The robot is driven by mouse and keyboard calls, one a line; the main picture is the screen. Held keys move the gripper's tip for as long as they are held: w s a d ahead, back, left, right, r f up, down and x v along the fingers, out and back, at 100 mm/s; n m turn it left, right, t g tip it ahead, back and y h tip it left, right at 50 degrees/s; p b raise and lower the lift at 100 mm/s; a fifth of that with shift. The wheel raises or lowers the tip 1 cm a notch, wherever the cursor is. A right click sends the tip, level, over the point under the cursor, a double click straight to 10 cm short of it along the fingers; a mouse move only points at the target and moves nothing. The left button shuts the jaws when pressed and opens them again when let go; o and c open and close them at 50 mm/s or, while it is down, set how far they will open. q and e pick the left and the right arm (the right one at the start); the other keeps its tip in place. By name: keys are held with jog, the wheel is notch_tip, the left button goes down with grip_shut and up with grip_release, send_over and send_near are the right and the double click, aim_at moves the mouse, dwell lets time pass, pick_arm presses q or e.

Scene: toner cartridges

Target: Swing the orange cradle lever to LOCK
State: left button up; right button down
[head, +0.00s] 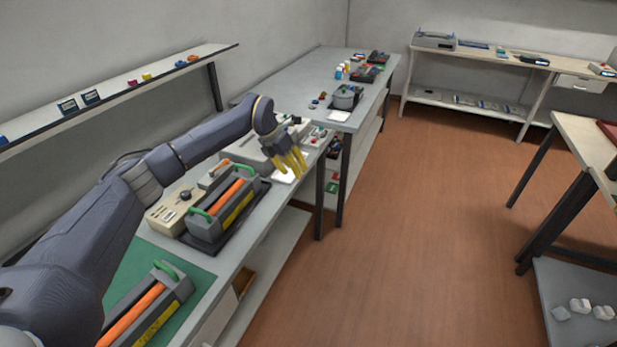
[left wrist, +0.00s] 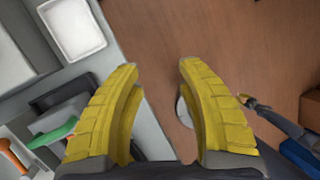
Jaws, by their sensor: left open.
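A grey cradle on a black tray (head: 208,243) stands on the left bench and holds a cartridge with an orange roller (head: 230,194) and green handles. A small orange lever-like part (head: 217,165) shows on a grey block behind it; its position and any LOCK mark are too small to read. In the left wrist view, a green handle (left wrist: 52,132) and an orange bar (left wrist: 12,155) show at lower left. My left gripper (head: 290,174) is open and empty, beyond the cradle near the bench's front edge. A distant dark arm with a yellowish tip (left wrist: 247,100) appears to be my right one.
A second cartridge (head: 150,310) lies on the green mat (head: 203,287), nearer. A white tray (left wrist: 72,27) lies on the bench near my left gripper. The floor (head: 400,240) right of the bench is clear.

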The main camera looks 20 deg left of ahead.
pick_arm(q)
jog(key=shift+g+h, duration=0.3)
jog(key=shift+h, duration=0.2)
jog(key=shift+s+d+f, duration=0.1)
jog(key=shift+d+f, duration=0.25)
jog(key=shift+d, duration=0.4)
jog(key=shift+d+f, duration=0.3)
jog(key=shift+d, duration=0.5)
jog(key=shift+s+d+f, duration=0.1)
jog(key=shift+d+f, duration=0.25)
jog(key=shift+d, duration=0.4)
jog(key=shift+f, duration=0.1)
